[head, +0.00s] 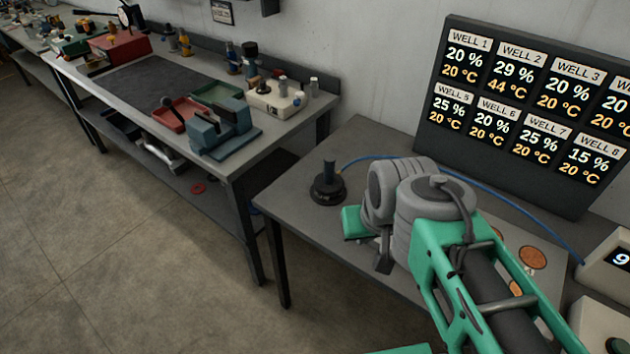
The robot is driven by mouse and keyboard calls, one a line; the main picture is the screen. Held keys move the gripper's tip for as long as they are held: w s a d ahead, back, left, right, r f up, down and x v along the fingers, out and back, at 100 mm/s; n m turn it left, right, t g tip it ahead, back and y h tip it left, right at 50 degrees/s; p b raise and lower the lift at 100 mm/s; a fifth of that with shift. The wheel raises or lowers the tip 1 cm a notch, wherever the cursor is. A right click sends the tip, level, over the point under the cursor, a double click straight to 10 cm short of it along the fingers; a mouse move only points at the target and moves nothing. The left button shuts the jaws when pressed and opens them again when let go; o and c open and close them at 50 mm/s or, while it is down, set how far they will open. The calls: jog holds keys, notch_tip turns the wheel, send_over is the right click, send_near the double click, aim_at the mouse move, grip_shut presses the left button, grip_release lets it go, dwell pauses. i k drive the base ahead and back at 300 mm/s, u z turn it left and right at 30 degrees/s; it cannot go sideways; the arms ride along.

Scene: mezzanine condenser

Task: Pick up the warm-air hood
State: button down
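What looks like the warm-air hood (328,188) is a dark, round, low body with an upright cylindrical handle. It stands upright on the near grey table, left of my arm. A thin blue hose (490,192) runs from beside it, behind my arm, to a pale device at the right edge. My green and grey arm reaches over the table from the lower right. My gripper (384,255) is mostly hidden by my wrist; only a dark part shows, to the right of the hood and apart from it. Its fingers cannot be made out.
A black board (530,110) with well readings stands behind the table. Copper-coloured discs (532,257) lie right of my arm, near a pale device with a display (608,265). A separate workbench (262,150) at left holds a vise, trays and tools. The table is clear around the hood.

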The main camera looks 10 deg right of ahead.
aim_at(328, 185)
jog(key=z, duration=0.25)
jog(key=i, duration=0.25)
jog(key=u, duration=1.6)
jog(key=i, duration=0.5)
jog(key=z, duration=0.05)
